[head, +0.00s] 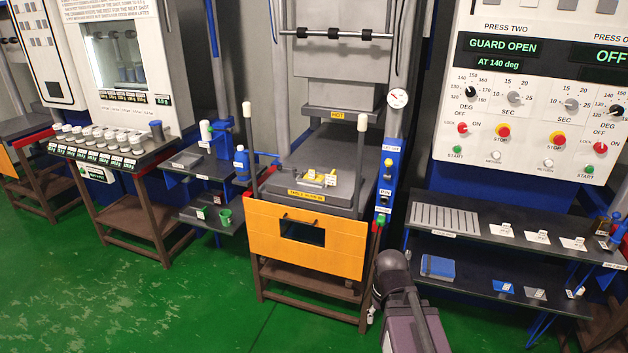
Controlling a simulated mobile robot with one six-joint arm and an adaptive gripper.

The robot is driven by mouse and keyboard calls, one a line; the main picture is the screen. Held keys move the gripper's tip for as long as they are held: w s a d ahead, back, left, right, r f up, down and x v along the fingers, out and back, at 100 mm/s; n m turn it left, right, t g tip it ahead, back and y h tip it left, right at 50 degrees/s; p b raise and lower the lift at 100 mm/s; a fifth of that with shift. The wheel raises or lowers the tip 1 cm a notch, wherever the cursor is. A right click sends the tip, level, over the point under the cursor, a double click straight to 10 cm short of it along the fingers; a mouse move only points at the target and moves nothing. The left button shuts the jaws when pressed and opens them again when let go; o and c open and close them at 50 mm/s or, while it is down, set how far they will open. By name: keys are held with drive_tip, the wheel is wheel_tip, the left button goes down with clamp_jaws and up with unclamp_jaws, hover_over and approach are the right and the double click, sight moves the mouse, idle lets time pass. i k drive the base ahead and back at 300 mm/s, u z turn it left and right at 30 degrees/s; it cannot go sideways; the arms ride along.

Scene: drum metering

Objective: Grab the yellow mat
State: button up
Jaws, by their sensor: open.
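A small flat yellow thing (313,177), with white tags by it, lies on the dark grey top plate (340,192) of the middle press. It is the only loose yellow thing I can pick out and may be the yellow mat; its exact shape is too small to tell. Part of my arm (407,300) rises at the bottom, right of centre, in front of the press and well short of the yellow thing. My gripper's fingers do not show in this view.
The press has an orange front guard (270,235) and upright posts with white tops beside the plate. A blue control column (387,175) stands at its right. A dark two-level shelf (470,238) is at right, a dosing bench (110,150) at left. Green floor (150,300) is clear at front left.

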sight(311, 175)
drive_tip(key=z, duration=1.6)
drive_tip(key=i, duration=1.35)
drive_tip(key=u, duration=0.7)
